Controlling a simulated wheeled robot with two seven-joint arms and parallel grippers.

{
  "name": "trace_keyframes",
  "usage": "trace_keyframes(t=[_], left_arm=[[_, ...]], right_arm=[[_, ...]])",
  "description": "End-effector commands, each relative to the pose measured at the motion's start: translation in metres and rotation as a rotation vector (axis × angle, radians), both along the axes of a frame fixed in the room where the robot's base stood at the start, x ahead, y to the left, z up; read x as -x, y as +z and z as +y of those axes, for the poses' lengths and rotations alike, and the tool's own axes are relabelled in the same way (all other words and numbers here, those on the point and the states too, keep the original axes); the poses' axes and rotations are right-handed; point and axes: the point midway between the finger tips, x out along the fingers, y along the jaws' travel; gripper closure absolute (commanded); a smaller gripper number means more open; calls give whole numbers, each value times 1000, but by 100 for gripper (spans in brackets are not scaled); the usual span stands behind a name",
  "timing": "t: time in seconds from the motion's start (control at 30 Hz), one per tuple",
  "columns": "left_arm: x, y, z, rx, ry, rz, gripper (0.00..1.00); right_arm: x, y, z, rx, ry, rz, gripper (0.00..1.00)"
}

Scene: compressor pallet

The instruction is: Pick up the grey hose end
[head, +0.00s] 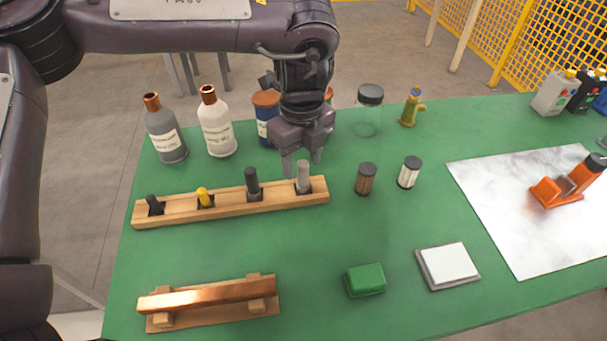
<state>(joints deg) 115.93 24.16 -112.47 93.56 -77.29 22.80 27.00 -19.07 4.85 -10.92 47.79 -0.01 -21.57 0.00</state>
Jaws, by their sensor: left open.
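The grey hose end (303,176) stands upright in the rightmost slot of a wooden rack (228,207) on the green table. My left gripper (302,166) is open and points down right at the grey hose end, its fingertips by the upper part of it. I cannot tell whether the fingers touch it. The same rack holds a dark grey hose end (252,181), a yellow one (204,196) and a black one (155,205). My right gripper is not in view.
Behind the rack stand a grey bottle (167,138), a white bottle (217,130) and a blue can (263,122). A brown jar (366,180) and a white jar (409,174) stand right of the rack. The table front centre holds a green block (365,280).

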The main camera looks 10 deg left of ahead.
Motion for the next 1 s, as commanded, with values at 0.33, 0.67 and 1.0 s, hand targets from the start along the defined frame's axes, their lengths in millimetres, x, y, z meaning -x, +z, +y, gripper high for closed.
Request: trace_keyframes(t=[0.33,0.67,1.0], left_arm=[[1,-42,-1,-2,1,1,53],[1,-42,-1,-2,1,1,67],[1,-42,-1,-1,1,0,96]], right_arm=[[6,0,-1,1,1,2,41],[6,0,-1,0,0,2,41],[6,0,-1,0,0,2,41]])
